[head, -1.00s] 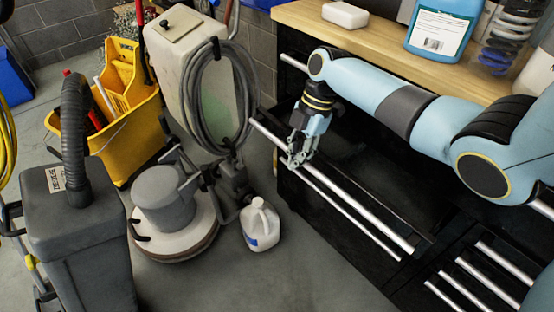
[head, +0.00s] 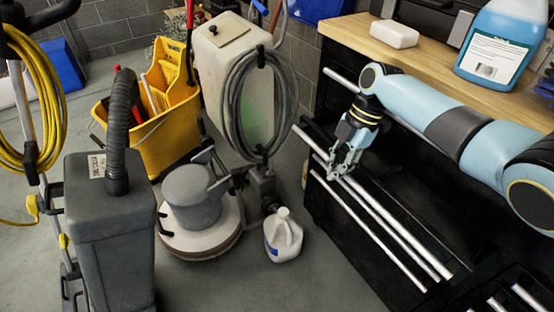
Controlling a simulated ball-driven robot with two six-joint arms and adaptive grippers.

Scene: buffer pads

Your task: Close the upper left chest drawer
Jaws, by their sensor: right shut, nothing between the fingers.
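The black chest on the right has long silver handle bars. Its upper left drawer (head: 385,190) stands pulled out, with a dark interior behind its front edge. The drawer's silver handle bar (head: 395,228) runs diagonally down to the right. My right gripper (head: 338,173) is shut and empty at the front of this drawer, by the bars near its far end. I cannot tell whether the fingertips touch the drawer. My right arm reaches over the drawer from the right and hides part of the chest behind. My left gripper is not in view.
A wooden top (head: 440,68) on the chest carries a white soap-like block (head: 394,34) and a blue-liquid bottle (head: 500,45). A white jug (head: 284,238) and a floor machine (head: 195,205) stand left of the drawer. Grey floor is clear in front of the jug.

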